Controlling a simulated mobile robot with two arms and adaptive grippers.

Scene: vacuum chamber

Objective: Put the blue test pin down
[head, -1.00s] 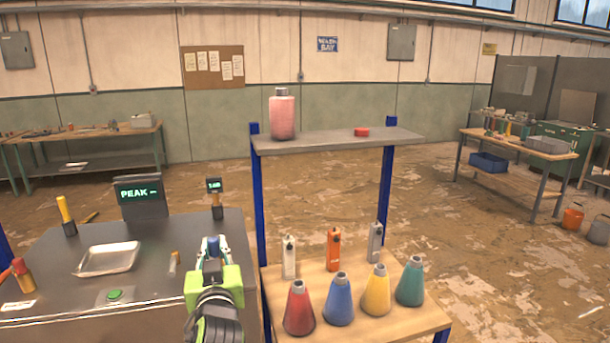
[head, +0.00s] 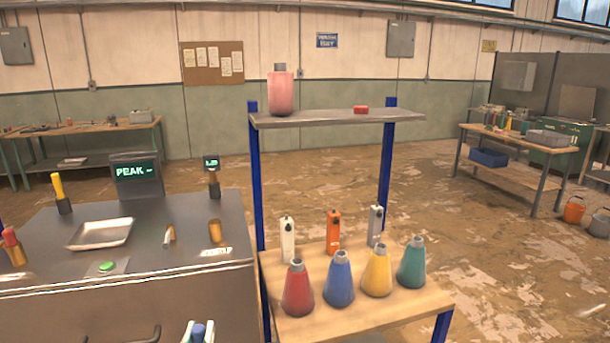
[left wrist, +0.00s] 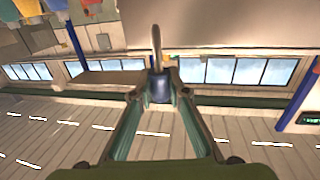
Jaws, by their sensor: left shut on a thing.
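The blue test pin (head: 198,330) is in my left gripper (head: 198,336), which shows only at the bottom edge of the head view, in front of the metal bench (head: 160,205). In the left wrist view, the left gripper (left wrist: 158,98) is shut on the blue part of the pin (left wrist: 158,86), and a thin grey shaft extends from it. The pin is held clear of the bench top. My right gripper is not in view.
A metal tray (head: 72,245), a green button (head: 107,267), a small tool (head: 169,236) and a PEAK display (head: 136,175) are on the bench. To the right is a blue-posted rack (head: 256,180) with several coloured flasks. Bench space between tray and display is bare.

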